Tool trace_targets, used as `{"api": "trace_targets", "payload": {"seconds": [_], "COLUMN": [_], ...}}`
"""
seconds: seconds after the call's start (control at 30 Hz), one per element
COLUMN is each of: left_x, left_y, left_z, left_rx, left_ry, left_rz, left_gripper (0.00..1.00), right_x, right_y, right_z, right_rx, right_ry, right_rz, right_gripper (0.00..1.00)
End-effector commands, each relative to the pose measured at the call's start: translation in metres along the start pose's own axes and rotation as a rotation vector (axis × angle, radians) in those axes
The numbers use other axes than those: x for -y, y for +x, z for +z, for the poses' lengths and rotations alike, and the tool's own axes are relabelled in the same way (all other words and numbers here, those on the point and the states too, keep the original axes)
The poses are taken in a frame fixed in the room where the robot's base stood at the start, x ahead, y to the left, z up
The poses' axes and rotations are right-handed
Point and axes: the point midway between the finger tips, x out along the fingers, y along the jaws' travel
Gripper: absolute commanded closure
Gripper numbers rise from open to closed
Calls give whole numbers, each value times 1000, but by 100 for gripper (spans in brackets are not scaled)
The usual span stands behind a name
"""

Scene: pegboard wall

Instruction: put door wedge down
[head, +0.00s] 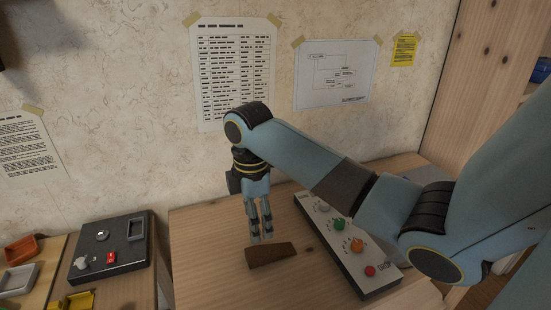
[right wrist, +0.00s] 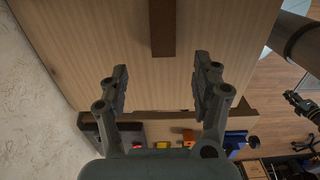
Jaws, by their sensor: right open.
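The door wedge (head: 271,254) is a dark brown wooden block lying on the wooden bench top. In the right wrist view the wedge (right wrist: 162,28) shows at the top, beyond the fingertips. My right gripper (head: 261,236) points down just behind the wedge in the head view. In the right wrist view the right gripper (right wrist: 162,82) is open, with nothing between its fingers and a gap to the wedge. My left gripper is not in the head view. A dark, yellow-ringed part at the right edge of the right wrist view may be my left arm, too small to read.
A control panel (head: 347,247) with coloured knobs stands right of the wedge, under my right forearm. A dark switch box (head: 109,252) is at the left, beside an orange tray (head: 21,250) and a yellow tray (head: 78,300). Bare bench lies left of the wedge. The papered wall stands behind.

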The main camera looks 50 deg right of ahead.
Motion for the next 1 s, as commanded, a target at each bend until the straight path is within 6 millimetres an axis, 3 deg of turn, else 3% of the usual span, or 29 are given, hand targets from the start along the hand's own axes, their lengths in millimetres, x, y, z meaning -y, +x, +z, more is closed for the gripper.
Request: {"api": "trace_targets", "payload": {"seconds": [0.3, 0.47, 0.63, 0.8, 1.0], "left_x": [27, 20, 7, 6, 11], "left_y": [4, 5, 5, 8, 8], "left_z": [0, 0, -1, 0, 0], "left_rx": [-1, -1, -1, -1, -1], "left_ry": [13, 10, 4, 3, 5], "left_rz": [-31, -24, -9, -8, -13], "left_gripper": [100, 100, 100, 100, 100], "right_x": [2, 2, 5, 5, 4], "right_y": [46, 58, 82, 103, 106], "right_z": [-3, -3, -5, -5, -5], "right_rx": [-5, -5, -5, -4, -4], "right_ry": [0, 0, 0, 0, -1], "right_rz": [-5, -4, -5, -2, -1], "right_gripper": [35, 35, 35, 35, 35]}}
